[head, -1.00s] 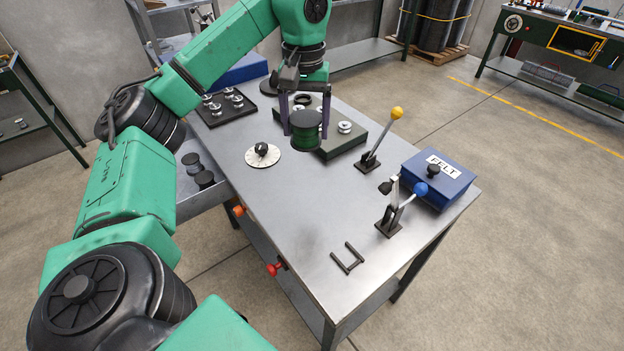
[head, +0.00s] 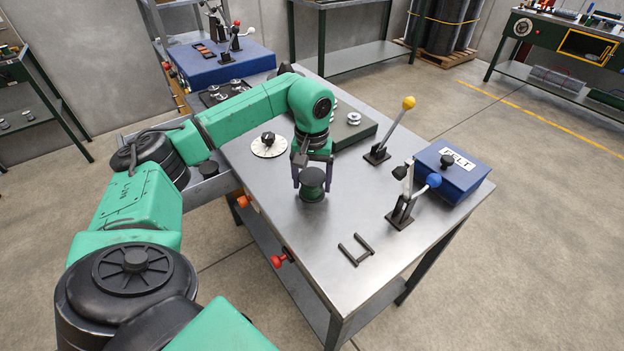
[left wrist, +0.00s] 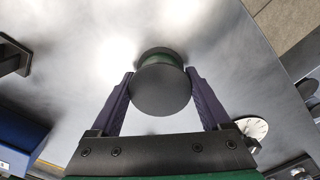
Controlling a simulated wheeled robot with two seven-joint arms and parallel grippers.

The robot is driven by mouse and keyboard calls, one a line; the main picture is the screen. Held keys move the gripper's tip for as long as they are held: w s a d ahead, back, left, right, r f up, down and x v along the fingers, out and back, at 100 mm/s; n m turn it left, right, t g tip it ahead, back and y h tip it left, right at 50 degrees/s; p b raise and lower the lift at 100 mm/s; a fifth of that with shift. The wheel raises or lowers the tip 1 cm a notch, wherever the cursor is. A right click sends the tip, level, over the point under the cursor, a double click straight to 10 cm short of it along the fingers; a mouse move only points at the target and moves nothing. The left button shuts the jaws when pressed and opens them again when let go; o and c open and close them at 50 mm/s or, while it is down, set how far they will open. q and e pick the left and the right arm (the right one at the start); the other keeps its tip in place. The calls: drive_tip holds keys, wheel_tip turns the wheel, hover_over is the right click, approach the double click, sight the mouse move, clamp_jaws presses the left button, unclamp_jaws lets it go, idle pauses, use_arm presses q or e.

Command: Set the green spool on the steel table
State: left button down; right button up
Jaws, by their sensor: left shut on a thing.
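The green spool (head: 312,190), with dark end discs, is held upright between the fingers of my left gripper (head: 312,177). It is over the middle of the steel table (head: 290,235). In the left wrist view the spool (left wrist: 161,88) sits between the two purple fingers of my left gripper (left wrist: 162,90), its dark end disc facing the camera. The spool is at or just above the tabletop; I cannot tell if it touches. My right gripper is not in view.
A white dial (head: 269,146) lies left behind the spool. A yellow-knobbed lever (head: 392,130), a blue-knobbed lever (head: 408,197) and a blue FELT box (head: 450,172) stand to the right. A dark bracket (head: 355,250) lies in front. Bare tabletop surrounds the spool.

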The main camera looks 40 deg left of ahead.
sight(313, 177)
use_arm(q)
unclamp_jaws()
wheel_tip(313, 177, up, 9)
drive_tip(key=shift+d+r+b, duration=0.1)
drive_tip(key=shift+r+b, duration=0.1)
drive_tip(key=shift+b, duration=0.55)
wheel_tip(313, 177, up, 3)
drive_tip(key=shift+f+p, duration=0.1)
drive_tip(key=shift+p, duration=0.6)
